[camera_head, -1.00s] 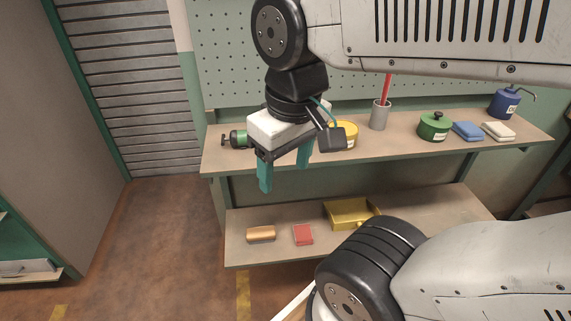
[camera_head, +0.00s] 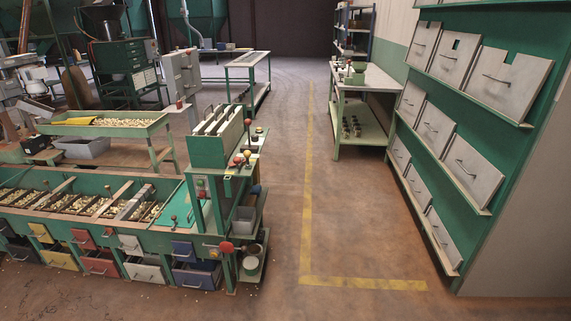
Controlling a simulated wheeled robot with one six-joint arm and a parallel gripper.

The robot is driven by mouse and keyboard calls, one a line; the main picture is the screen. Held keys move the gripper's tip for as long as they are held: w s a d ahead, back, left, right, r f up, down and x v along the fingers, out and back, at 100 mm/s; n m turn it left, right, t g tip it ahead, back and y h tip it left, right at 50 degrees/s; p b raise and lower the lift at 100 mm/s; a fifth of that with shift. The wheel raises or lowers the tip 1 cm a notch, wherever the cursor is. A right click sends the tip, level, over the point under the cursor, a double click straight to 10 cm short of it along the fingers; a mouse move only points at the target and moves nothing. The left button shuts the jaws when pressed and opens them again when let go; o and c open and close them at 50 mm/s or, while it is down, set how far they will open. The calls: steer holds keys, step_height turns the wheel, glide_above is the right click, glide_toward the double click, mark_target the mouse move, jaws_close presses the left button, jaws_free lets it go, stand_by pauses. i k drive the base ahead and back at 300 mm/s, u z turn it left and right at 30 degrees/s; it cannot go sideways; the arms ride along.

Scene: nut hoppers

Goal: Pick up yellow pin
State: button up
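I cannot make out a yellow pin for certain. A small yellowish-orange knob (camera_head: 247,154) stands beside a red knob (camera_head: 238,160) on the right end of the green sorting machine (camera_head: 190,214). They are too small to tell whether either is a loose pin. My gripper and arm are not in this view.
The machine has nut-filled troughs and coloured drawers, one yellow (camera_head: 58,259). A nut tray (camera_head: 155,127) stands behind it. A green cabinet (camera_head: 460,110) with grey bins lines the right. A workbench (camera_head: 365,105) stands farther back. The floor aisle with yellow lines (camera_head: 305,220) is clear.

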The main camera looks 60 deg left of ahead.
mark_target(247, 155)
steer(key=u, duration=2)
steer(key=i, duration=2.1)
steer(key=z, duration=0.2)
